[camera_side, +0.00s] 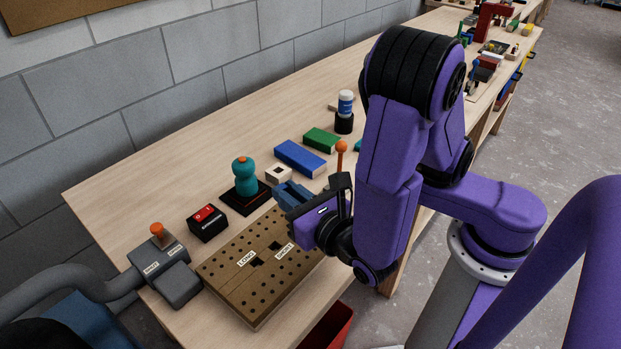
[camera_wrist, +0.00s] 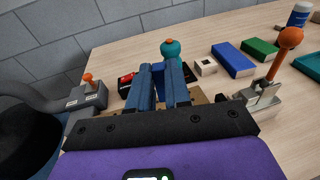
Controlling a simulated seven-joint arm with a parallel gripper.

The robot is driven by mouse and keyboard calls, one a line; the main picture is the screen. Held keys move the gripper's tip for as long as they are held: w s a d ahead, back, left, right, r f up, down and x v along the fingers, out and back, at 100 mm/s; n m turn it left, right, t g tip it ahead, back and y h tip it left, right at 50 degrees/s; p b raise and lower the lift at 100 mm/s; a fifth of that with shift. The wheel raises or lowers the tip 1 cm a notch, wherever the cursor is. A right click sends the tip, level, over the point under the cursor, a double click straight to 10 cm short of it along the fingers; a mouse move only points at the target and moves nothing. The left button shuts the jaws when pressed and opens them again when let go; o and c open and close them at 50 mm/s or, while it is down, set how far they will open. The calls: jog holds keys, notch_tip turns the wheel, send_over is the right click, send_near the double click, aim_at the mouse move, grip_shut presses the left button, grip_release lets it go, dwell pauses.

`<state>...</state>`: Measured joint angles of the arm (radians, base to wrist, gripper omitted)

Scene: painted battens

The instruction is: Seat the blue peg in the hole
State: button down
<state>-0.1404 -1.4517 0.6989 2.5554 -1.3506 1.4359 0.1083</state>
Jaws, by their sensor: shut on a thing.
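My gripper (camera_side: 289,198) is over the far right part of the brown pegboard (camera_side: 225,279), with its blue fingers pointing away from the arm. In the wrist view my gripper (camera_wrist: 160,70) is closed, with a narrow blue piece, taken as the blue peg (camera_wrist: 158,78), between its fingers. The fingers hide most of the peg, and its lower end does not show. The pegboard has small round holes and dark openings beside the labels LONG and SHORT. A small pale block (camera_side: 278,174) with a dark square hole stands behind the gripper; it also shows in the wrist view (camera_wrist: 206,67).
A teal knobbed piece (camera_side: 245,178) on a black base and a black-red switch box (camera_side: 207,222) stand behind the board. A blue batten (camera_side: 300,158) and green batten (camera_side: 321,140) lie further back. An orange-knobbed clamp (camera_wrist: 277,75) stands close on the right. A grey box (camera_side: 167,272) is at left.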

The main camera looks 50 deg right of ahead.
jog(key=shift+s+a+f+n+t+y, duration=0.1)
jog(key=shift+a+f+n+t+y, duration=0.15)
jog(key=shift+a+n+y, duration=0.25)
jog(key=shift+s+a+f+n+t+y, duration=0.1)
jog(key=shift+a+f+n+t+y, duration=0.2)
jog(key=shift+a+y, duration=0.3)
jog(key=shift+s+a+f+n+t+y, duration=0.1)
jog(key=shift+a+f+n+t+y, duration=0.15)
jog(key=shift+a+n+y, duration=0.3)
jog(key=shift+d, duration=0.1)
send_over(285, 254)
jog(key=shift+w+f, duration=0.15)
jog(key=shift+f, duration=2.75)
jog(key=shift+f, duration=1.5)
jog(key=c, duration=1)
grip_release()
jog(key=shift+s, duration=3.8)
jog(key=shift+m, duration=0.25)
